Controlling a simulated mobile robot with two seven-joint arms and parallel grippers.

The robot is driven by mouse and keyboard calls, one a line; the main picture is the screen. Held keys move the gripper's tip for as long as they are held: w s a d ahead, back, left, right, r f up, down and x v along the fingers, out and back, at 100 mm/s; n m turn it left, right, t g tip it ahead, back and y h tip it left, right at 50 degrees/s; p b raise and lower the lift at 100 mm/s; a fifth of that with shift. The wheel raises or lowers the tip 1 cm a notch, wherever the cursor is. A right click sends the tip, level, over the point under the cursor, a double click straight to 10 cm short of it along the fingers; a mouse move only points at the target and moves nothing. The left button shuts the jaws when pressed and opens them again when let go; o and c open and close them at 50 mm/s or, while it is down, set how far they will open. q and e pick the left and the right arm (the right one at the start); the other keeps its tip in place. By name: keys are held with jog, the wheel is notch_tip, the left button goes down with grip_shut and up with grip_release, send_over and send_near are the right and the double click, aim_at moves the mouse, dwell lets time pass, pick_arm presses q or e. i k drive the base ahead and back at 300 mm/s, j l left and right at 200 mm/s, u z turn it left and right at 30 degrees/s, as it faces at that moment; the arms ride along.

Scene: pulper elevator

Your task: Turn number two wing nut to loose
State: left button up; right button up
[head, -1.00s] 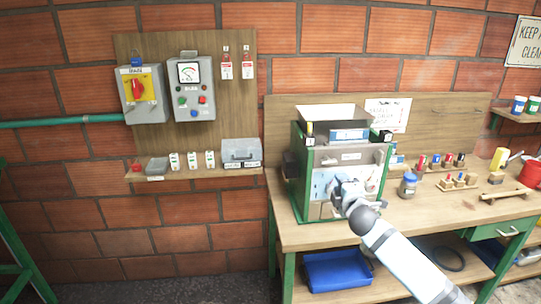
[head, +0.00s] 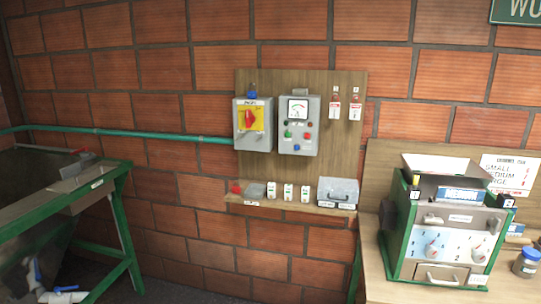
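The green-framed grey machine (head: 398,262) stands on the wooden bench at the right of the head view. Its light blue front panel carries two small light-coloured knobs with red marks, a left one (head: 432,250) and a right one (head: 478,254). They may be the wing nuts. Small marks beside them are too small to read surely, so I cannot tell which is number two or how either is turned. Neither of my grippers is in view.
A wooden board on the brick wall holds a grey box with a red switch (head: 250,120), a meter box (head: 299,125) and red-and-white tags (head: 335,104). A green-framed metal trough (head: 98,190) stands at left. A blue-lidded jar (head: 526,263) is right of the machine.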

aim_at(495, 223)
jog(key=z, duration=1.4)
